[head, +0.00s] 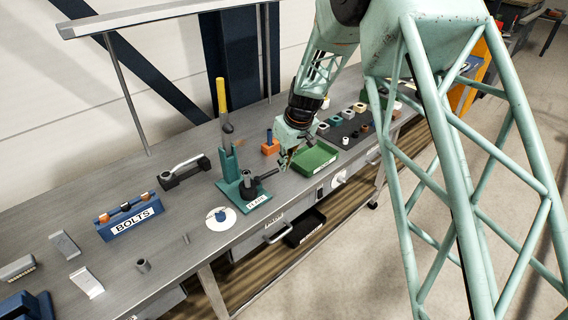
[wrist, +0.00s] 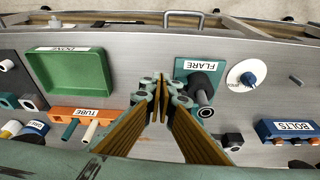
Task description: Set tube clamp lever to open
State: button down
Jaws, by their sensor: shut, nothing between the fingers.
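A green fixture (head: 226,187) labelled FLARE stands on the bench in the head view, with a dark cylindrical part on its base. A lever with a long yellow handle (head: 221,97) rises almost upright above its post. I cannot tell whether this is the tube clamp lever. In the wrist view the fixture's base (wrist: 188,68) lies just right of my fingertips, with a dark round part (wrist: 200,82) on it; the yellow handle cannot be made out there. My gripper (head: 284,163) is shut and empty, right of the fixture; its fingertips (wrist: 160,87) meet in the wrist view.
A green tray (head: 316,158) and an orange TUBE rack (wrist: 62,113) stand right of the fixture in the head view. A blue BOLTS rack (head: 129,219), a white disc (head: 220,218) and a black handled block (head: 183,172) lie left.

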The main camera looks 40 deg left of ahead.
aim_at(273, 174)
jog(key=shift+w+a+f+p, duration=0.35)
jog(key=shift+a+f, duration=0.65)
jog(key=shift+f, duration=0.45)
jog(key=shift+w+a+f+p, duration=0.25)
jog(key=shift+a+f+p, duration=0.15)
jog(key=shift+a+f, duration=0.85)
jog(key=shift+w+a+f+p, duration=0.35)
jog(key=shift+a+f, duration=0.4)
jog(key=shift+f, duration=0.9)
jog(key=shift+a, duration=0.1)
jog(key=shift+w+a+f+b, duration=0.25)
jog(key=shift+a+b, duration=0.2)
jog(key=shift+b, duration=0.25)
jog(key=shift+w+a+r, duration=0.1)
jog(key=shift+a+r, duration=0.1)
jog(key=shift+d+f+b, duration=0.1)
jog(key=shift+d+b, duration=0.05)
jog(key=shift+b, duration=0.2)
